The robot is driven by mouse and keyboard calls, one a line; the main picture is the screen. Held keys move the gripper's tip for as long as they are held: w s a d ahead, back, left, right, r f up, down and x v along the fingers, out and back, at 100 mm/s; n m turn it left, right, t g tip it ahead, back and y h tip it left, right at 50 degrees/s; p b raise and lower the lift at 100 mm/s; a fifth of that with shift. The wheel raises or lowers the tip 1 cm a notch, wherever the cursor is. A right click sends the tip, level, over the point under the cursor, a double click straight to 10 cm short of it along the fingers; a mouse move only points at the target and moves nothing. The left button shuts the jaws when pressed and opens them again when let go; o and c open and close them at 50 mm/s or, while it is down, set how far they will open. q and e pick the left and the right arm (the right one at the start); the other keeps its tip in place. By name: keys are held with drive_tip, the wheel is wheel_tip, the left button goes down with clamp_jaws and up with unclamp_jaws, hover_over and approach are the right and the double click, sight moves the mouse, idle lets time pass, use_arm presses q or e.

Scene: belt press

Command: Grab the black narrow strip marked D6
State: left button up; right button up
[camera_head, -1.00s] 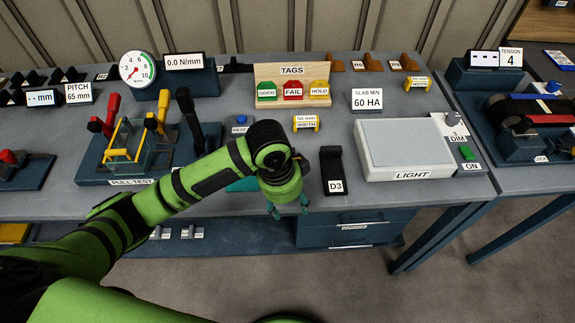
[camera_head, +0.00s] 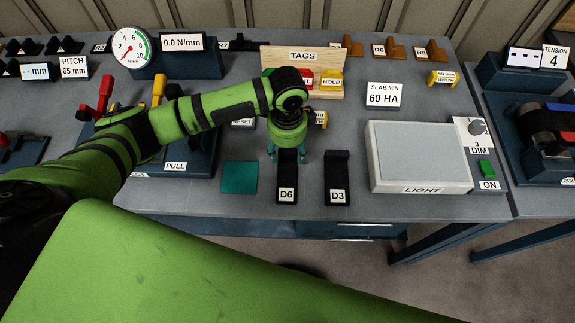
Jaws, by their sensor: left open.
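The black narrow strip marked D6 (camera_head: 288,178) lies on the grey bench near its front edge, with its white label at the near end. My left gripper (camera_head: 287,154) is open and points down over the strip's far end, one teal fingertip on each side of it. The gripper hides that far end. I cannot tell how high the fingertips are above the bench. A similar black strip marked D3 (camera_head: 337,172) lies just to the right, apart from D6. My right gripper is out of view.
A teal pad (camera_head: 239,177) lies left of D6. A white light box (camera_head: 420,157) stands to the right. The TAGS rack (camera_head: 290,57) is behind the gripper, partly hidden. The pull-test rig (camera_head: 188,150) is at the left, under my arm.

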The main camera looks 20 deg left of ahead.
use_arm(q)
wheel_tip(320, 180, down, 2)
drive_tip(key=shift+w+f, duration=0.2)
drive_tip(key=shift+f, duration=0.1)
clamp_jaws()
drive_tip(key=shift+r, duration=0.6)
wheel_tip(320, 180, up, 3)
drive_tip(key=shift+f+b, duration=0.1)
drive_tip(key=shift+b, duration=0.6)
drive_tip(key=d+r+b, duration=0.3)
drive_tip(key=d+r, duration=0.4)
drive_tip(key=d, duration=0.4)
drive_tip(key=shift+s+d, duration=0.35)
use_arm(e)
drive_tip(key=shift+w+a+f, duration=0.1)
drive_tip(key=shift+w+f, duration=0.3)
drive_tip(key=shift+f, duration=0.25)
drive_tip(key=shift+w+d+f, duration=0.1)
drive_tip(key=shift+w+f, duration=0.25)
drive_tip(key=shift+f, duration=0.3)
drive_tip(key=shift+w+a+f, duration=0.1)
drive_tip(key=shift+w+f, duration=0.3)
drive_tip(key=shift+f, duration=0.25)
